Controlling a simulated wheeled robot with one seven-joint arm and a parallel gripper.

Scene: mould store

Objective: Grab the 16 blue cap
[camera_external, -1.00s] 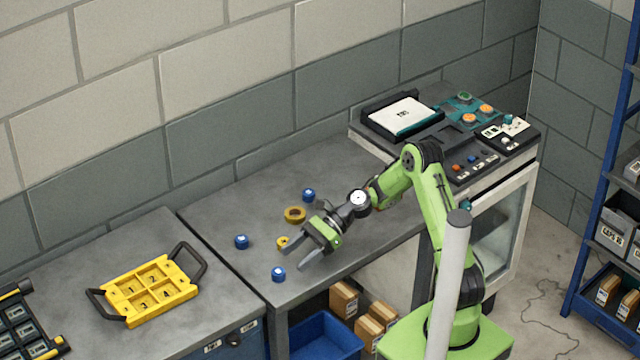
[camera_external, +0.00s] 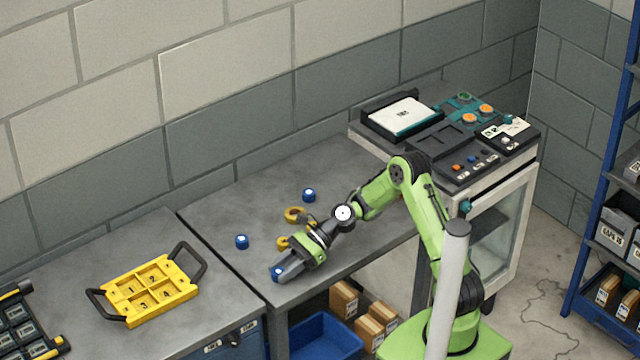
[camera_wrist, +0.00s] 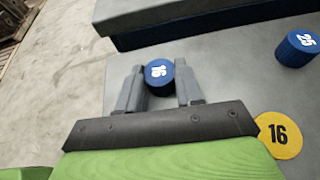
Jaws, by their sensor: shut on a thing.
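The blue cap marked 16 (camera_wrist: 159,73) stands between the two fingers of my gripper (camera_wrist: 160,88) in the wrist view, near the bench edge. My gripper is shut on it. In the external view my gripper (camera_external: 283,270) is low over the front of the grey bench, and the blue cap (camera_external: 276,272) shows only partly at the fingertips. It appears to rest on the bench top, but I cannot tell for sure.
A blue cap marked 25 (camera_wrist: 298,46) and a yellow disc marked 16 (camera_wrist: 278,135) are nearby. A yellow tray (camera_external: 128,318) stands on the left bench.

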